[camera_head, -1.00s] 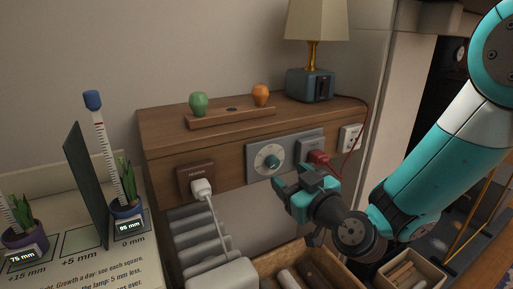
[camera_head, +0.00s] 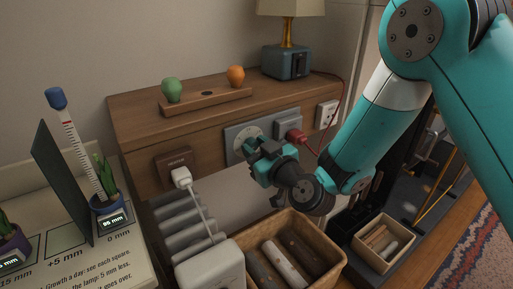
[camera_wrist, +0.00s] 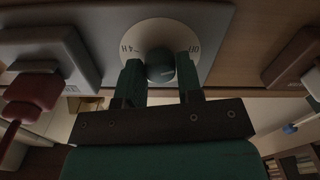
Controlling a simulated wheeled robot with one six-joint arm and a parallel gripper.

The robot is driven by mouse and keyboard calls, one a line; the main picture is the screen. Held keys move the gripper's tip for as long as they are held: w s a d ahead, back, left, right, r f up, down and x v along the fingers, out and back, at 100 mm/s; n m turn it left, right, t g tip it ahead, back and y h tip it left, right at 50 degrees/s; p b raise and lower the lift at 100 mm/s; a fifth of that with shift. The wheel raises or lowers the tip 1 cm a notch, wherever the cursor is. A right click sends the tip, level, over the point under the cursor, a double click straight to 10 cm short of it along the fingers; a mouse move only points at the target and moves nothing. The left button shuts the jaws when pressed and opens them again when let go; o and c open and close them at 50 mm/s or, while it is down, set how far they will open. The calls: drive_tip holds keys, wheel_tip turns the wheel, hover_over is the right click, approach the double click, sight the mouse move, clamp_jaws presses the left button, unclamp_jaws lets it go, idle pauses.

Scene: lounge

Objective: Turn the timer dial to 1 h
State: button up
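The timer is a grey plate (camera_head: 232,147) with a pale round dial (camera_head: 243,137) on the front of the wooden cabinet; my gripper partly covers it in the head view. In the wrist view the dial face (camera_wrist: 160,31) shows its dark teal knob (camera_wrist: 160,66) at the centre, with dark markings at left and right that are hard to read. My gripper (camera_head: 259,158) is at the dial. In the wrist view its fingers (camera_wrist: 159,77) are apart, one on each side of the knob. Whether they touch it cannot be told.
A red plug (camera_head: 294,136) with a cord sits just right of the timer. A white plug (camera_head: 181,177) is in a brown socket at left. A wooden box (camera_head: 335,262) of rods lies below, and a smaller box (camera_head: 361,246) stands right. A lamp (camera_head: 287,62) stands on the cabinet.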

drive_tip(key=shift+m, duration=0.4)
drive_tip(key=m, duration=0.4)
drive_tip(key=shift+m, duration=0.3)
drive_tip(key=m, duration=0.5)
drive_tip(key=shift+m, duration=0.3)
drive_tip(key=o, duration=0.9)
drive_tip(key=shift+s+d, duration=0.1)
